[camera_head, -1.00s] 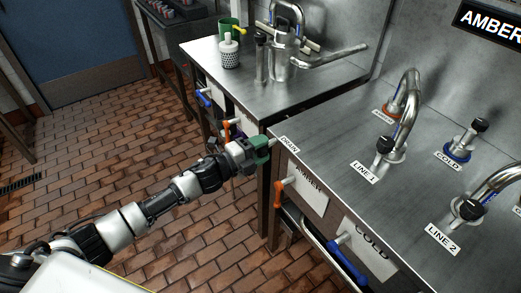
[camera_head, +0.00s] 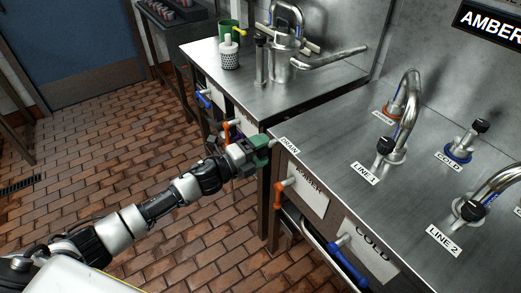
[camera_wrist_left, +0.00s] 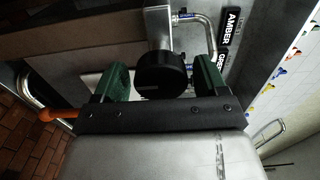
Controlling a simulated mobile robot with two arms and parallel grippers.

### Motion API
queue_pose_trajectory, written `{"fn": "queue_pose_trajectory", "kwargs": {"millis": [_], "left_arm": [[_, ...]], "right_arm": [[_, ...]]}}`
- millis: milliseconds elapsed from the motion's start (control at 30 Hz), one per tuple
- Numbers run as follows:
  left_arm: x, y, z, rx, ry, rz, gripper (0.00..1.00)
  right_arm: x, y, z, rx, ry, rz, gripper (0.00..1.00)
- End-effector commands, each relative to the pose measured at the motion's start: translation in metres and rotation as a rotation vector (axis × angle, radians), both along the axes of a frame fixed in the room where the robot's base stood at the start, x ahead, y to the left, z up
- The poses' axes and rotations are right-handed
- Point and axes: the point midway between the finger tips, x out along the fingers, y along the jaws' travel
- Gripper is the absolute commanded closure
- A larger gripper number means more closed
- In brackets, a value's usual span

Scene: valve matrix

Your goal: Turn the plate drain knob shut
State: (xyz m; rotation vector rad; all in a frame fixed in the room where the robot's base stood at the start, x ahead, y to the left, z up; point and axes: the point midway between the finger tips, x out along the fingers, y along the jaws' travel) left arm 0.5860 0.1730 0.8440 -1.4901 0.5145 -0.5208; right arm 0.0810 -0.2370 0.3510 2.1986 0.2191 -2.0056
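A round black knob (camera_wrist_left: 161,74) sits between the two green fingers of my left gripper (camera_wrist_left: 161,84) in the left wrist view. Narrow gaps show between the knob and both fingers, so the gripper is open around it. In the head view my left gripper (camera_head: 262,152) is at the left edge of the steel counter, beside the DRAIN label (camera_head: 289,146). The knob is hidden there by the gripper, and which way it is turned is not clear. My right gripper is not in view.
An orange-handled valve by the AMBER card (camera_head: 311,192) and a blue-handled valve by the COLD card (camera_head: 371,254) are on the counter's front. Taps stand on top. The brick floor (camera_head: 90,170) at left is clear.

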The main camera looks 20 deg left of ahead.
Motion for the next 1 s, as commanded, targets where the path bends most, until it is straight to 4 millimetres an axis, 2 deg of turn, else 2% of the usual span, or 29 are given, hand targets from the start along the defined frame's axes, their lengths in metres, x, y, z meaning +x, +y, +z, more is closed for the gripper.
{"fn": "queue_pose_trajectory", "kwargs": {"millis": [367,800,1000], "left_arm": [[-0.005,0.004,0.000,-0.002,0.002,0.001,0.25],[-0.069,0.054,-0.002,-0.001,0.004,0.000,0.25],[-0.083,0.065,-0.001,-0.002,0.001,0.000,0.25]], "right_arm": [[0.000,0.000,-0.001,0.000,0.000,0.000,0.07],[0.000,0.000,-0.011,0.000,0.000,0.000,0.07],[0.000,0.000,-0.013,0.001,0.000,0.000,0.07]]}}
